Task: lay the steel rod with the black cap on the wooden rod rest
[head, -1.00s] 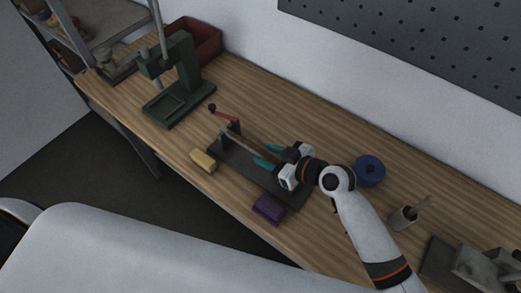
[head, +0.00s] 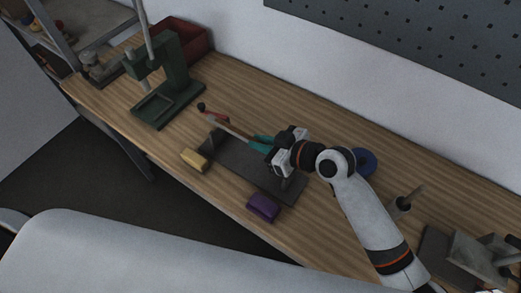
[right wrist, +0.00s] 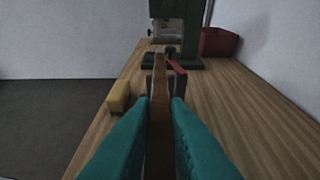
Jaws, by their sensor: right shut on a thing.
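My right gripper (head: 255,141) has teal fingers, shut on a long slim rod (head: 232,129) above the dark grey fixture plate (head: 250,163). The rod looks tan-brown here; it also shows between the fingers in the right wrist view (right wrist: 159,85). It points away from the gripper, its far end by the red lever (head: 216,116) with a black knob (head: 201,106). Whether the rod touches the fixture's upright is unclear. I cannot make out a black cap on the rod, and I cannot identify a wooden rod rest. My left gripper is not in view.
A yellow block (head: 194,160) and a purple block (head: 263,207) lie along the bench's front edge. A green press (head: 170,85) and red bin (head: 187,37) stand far left.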

